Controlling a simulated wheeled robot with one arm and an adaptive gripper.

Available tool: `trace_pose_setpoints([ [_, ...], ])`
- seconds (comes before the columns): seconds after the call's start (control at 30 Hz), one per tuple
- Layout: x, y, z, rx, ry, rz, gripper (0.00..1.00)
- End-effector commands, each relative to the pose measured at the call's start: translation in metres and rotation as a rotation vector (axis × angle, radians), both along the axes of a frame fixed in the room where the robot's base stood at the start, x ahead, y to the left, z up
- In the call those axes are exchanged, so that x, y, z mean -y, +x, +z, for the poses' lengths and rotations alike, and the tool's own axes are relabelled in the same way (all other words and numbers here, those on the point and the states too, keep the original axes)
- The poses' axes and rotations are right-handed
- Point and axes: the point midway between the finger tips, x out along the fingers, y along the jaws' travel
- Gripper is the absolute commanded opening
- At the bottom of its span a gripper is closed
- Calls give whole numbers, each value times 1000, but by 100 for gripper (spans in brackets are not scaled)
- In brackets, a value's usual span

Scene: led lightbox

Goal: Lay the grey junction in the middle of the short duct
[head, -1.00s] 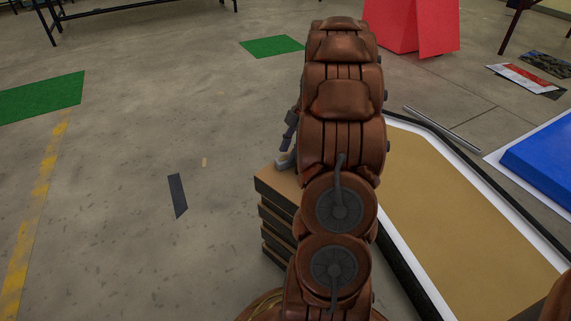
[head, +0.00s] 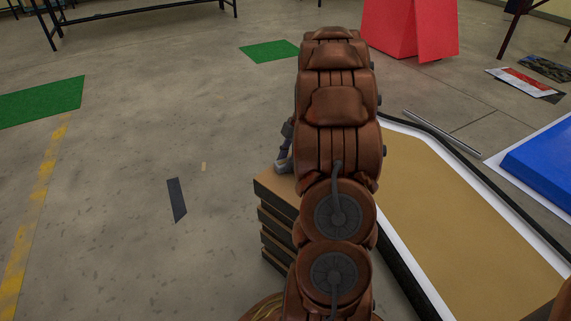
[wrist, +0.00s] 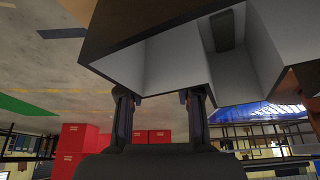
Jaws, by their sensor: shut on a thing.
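My gripper (head: 287,133) is partly hidden behind my arm in the head view, above the left corner of the stepped stack. I cannot tell how far the junction extends there. A darker grey block lies inside the pale recess at the upper right. I cannot pick out the short duct with certainty.
The stack (head: 270,187) has a tan top and dark layers. A large tan panel (head: 450,220) with white border and black frame lies to its right. A blue slab (head: 545,160) and red stand (head: 410,30) are farther off.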

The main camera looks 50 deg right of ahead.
Motion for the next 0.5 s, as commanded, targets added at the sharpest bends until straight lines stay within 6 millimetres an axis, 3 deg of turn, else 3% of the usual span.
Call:
trace_pose_setpoints([
  [0.17, 0, 0, 7, 1, 0, 2, 0],
  [0.5, 0, 1, 66, 3, -1, 1, 0],
])
